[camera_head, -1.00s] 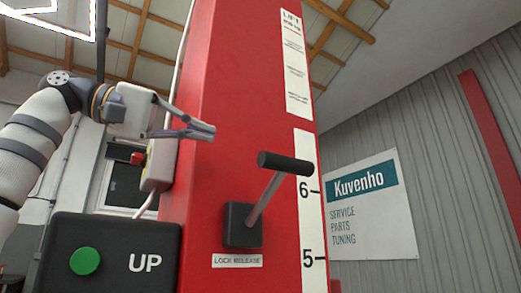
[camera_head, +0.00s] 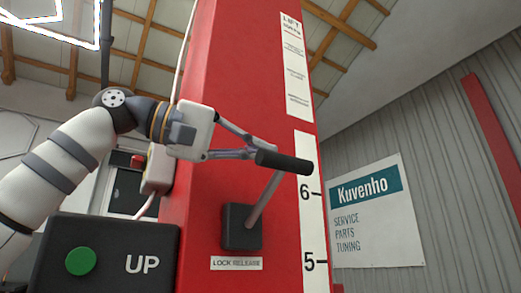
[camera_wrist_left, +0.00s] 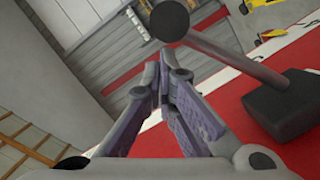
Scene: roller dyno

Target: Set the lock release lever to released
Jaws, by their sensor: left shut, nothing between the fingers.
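The lock release lever (camera_head: 265,205) rises from a black square base on the red lift column, tilted up and to the right. Its black cylindrical grip (camera_head: 285,161) is at the top. A "LOCK RELEASE" label (camera_head: 236,263) sits below the base. My left gripper (camera_head: 262,150) is shut and empty, its fingertips at the left end of the grip; I cannot tell whether they touch. In the left wrist view the fingertips (camera_wrist_left: 162,75) are together, with the grip's round end (camera_wrist_left: 168,20) just beyond them and the lever's rod running right to the base (camera_wrist_left: 283,105). My right gripper is not in view.
A black box with a green UP button (camera_head: 81,261) stands at the lower left. The red column (camera_head: 205,215) fills the middle. Open space lies right of it, before a wall sign (camera_head: 376,212).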

